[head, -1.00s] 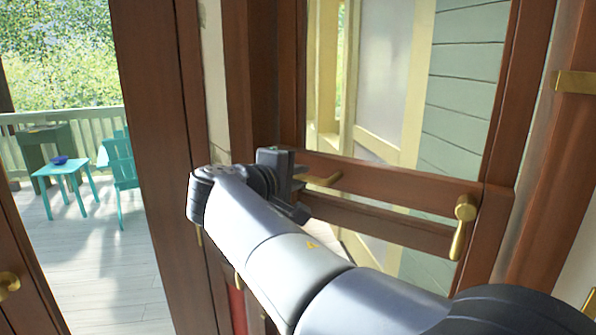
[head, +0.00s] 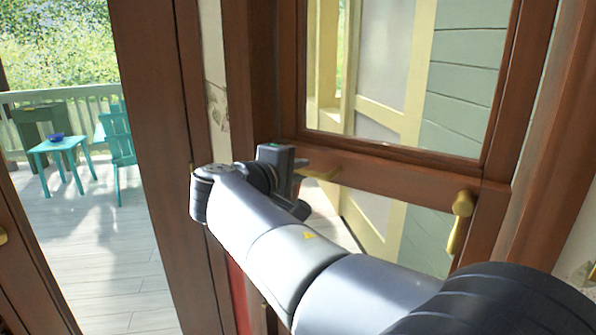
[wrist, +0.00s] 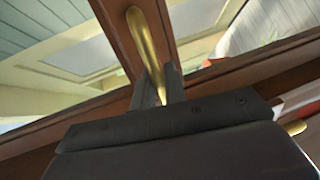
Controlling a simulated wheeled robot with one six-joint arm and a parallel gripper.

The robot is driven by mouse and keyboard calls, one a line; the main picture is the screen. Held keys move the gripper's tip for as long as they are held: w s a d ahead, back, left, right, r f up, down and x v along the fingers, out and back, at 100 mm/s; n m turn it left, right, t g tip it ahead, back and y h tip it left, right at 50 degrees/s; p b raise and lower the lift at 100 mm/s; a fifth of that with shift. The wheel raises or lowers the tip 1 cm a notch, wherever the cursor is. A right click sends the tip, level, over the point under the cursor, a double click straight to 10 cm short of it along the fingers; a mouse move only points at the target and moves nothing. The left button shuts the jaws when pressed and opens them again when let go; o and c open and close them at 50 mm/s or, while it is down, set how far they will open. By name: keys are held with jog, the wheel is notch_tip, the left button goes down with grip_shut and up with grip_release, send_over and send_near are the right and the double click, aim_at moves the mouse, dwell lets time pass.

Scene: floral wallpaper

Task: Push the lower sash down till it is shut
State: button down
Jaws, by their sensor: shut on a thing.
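The brown wooden sash rail (head: 400,182) crosses the window in the head view, with glass above it. Siding and a pale door frame show below it. Two brass handles are on it, a left one (head: 322,174) and a right one (head: 461,218). My gripper (head: 297,182) is at the left handle and partly hides it. In the wrist view, my gripper's fingers (wrist: 160,88) are closed around the end of a brass handle (wrist: 143,42), against brown wood. The sill and the size of any gap are out of sight.
A brown window post (head: 250,75) stands left of the sash, and a wide brown frame (head: 150,110) beyond it. Left of that is an open view of a deck with a teal table (head: 62,146) and a teal chair (head: 119,142). My arm fills the lower right.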

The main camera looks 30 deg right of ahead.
jog(key=shift+f, duration=0.5)
jog(key=c, duration=1.8)
grip_release()
jog(key=shift+o, duration=1.2)
jog(key=shift+r, duration=0.15)
jog(key=shift+a+r, duration=0.1)
jog(key=v, duration=1)
jog(key=shift+s+a+p, duration=0.15)
jog(key=shift+a+p, duration=0.1)
jog(key=shift+p, duration=0.15)
jog(key=shift+d, duration=0.1)
jog(key=x, duration=1)
jog(key=shift+d+b, duration=0.25)
jog(key=shift+b, duration=0.15)
jog(key=shift+r, duration=0.1)
